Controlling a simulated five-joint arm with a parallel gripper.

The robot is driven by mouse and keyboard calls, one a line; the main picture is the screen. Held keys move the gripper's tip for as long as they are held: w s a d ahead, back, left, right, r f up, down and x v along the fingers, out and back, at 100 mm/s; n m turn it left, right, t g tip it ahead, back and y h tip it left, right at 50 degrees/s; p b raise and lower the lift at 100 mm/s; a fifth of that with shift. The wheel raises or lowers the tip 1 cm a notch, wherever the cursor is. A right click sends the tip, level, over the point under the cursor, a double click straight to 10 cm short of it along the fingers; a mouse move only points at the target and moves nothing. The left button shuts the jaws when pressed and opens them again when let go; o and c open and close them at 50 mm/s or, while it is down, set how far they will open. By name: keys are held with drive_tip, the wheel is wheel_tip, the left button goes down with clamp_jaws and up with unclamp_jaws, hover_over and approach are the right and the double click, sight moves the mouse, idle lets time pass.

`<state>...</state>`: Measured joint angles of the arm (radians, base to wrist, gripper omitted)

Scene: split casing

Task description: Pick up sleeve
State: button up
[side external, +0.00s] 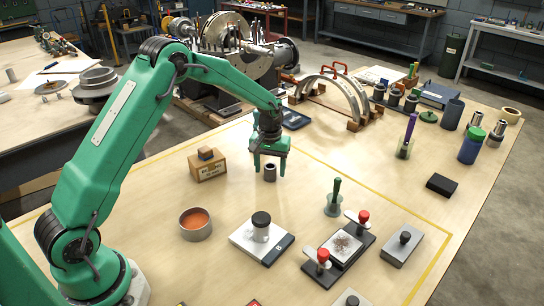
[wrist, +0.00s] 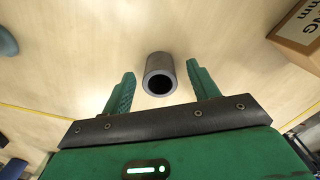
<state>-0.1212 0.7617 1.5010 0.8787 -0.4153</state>
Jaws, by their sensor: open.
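The sleeve (side external: 270,173) is a small dark grey hollow cylinder standing upright on the wooden table. In the wrist view the sleeve (wrist: 160,74) shows its open bore and lies between and slightly beyond the fingertips, with a gap on each side. My gripper (side external: 270,172) is green, points down and is open around or just above the sleeve; the side view does not show the exact height. In the wrist view my gripper (wrist: 160,80) has its two green fingers spread apart with nothing held.
A round tin with orange contents (side external: 195,224), a white plate with a dark-capped jar (side external: 261,228) and a green-handled tool (side external: 334,198) stand nearer. The table right around the sleeve is clear.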

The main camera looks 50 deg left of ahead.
sight(272, 181)
idle(0.4)
drive_tip(key=c, duration=1.2)
drive_tip(key=shift+r, duration=0.2)
drive_tip(key=shift+r, duration=0.25)
drive_tip(key=r, duration=0.2)
drive_tip(key=d+r, duration=0.1)
drive_tip(key=r, duration=0.1)
drive_tip(key=shift+s, duration=0.15)
drive_tip(key=s+d+r, duration=0.1)
drive_tip(key=d+r, duration=0.1)
drive_tip(key=d, duration=0.1)
drive_tip(key=s+d+r, duration=0.2)
drive_tip(key=d, duration=0.1)
drive_tip(key=s+d+r, duration=0.1)
drive_tip(key=d+r, duration=0.1)
drive_tip(key=d, duration=0.1)
drive_tip(key=shift+s+d+r, duration=0.1)
drive_tip(key=shift+s+d, duration=0.1)
drive_tip(key=shift+d, duration=0.15)
